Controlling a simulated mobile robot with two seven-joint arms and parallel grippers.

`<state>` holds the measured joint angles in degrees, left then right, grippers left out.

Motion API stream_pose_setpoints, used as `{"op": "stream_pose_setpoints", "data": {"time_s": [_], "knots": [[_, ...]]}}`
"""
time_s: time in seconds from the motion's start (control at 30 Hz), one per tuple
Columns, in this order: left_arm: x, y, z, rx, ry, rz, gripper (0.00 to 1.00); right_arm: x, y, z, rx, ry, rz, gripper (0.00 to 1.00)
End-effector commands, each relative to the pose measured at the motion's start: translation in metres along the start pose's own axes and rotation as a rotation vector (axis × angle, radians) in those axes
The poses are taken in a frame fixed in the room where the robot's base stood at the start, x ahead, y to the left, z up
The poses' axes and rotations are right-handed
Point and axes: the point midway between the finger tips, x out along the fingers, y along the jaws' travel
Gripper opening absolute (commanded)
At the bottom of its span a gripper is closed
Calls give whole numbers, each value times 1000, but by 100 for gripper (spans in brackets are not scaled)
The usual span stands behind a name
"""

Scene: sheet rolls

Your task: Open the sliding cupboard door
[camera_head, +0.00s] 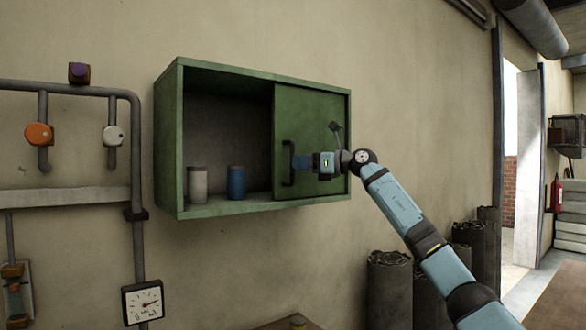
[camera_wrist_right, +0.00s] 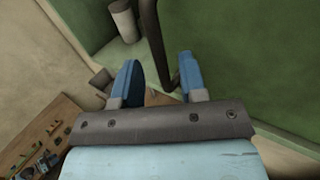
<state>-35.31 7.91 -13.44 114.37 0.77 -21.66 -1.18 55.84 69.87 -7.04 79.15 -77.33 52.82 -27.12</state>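A green wall cupboard (camera_head: 223,213) has its left half uncovered. Its sliding door (camera_head: 312,108) covers the right half and carries an upright dark bar handle (camera_head: 285,170) near its left edge. My right gripper (camera_head: 298,162) is at the handle, coming from the right. In the right wrist view, the two blue fingers of my right gripper (camera_wrist_right: 160,62) stand apart. The handle (camera_wrist_right: 151,35) shows between them, with gaps on both sides. I cannot tell whether a finger touches it. My left gripper is not in view.
A grey can (camera_head: 197,185) and a blue can (camera_head: 236,183) stand inside the cupboard's uncovered half. Pipes with valves and a gauge (camera_head: 142,301) are on the wall at left. Dark sheet rolls (camera_head: 390,290) stand below at right. A doorway opens at far right.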

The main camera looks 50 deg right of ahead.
Motion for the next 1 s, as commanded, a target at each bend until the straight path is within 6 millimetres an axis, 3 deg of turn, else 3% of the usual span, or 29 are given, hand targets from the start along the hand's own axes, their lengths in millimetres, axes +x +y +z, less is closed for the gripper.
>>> {"op": "stream_pose_setpoints", "data": {"time_s": [0.2,0.43,0.6,1.0], "knots": [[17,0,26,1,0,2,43,-53,-1,-7,-3,4,-5,39],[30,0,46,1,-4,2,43,-92,-1,-6,0,1,-3,39],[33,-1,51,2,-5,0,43,-103,0,-2,0,1,-1,39],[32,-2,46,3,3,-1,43,-105,0,0,0,0,0,39]]}}
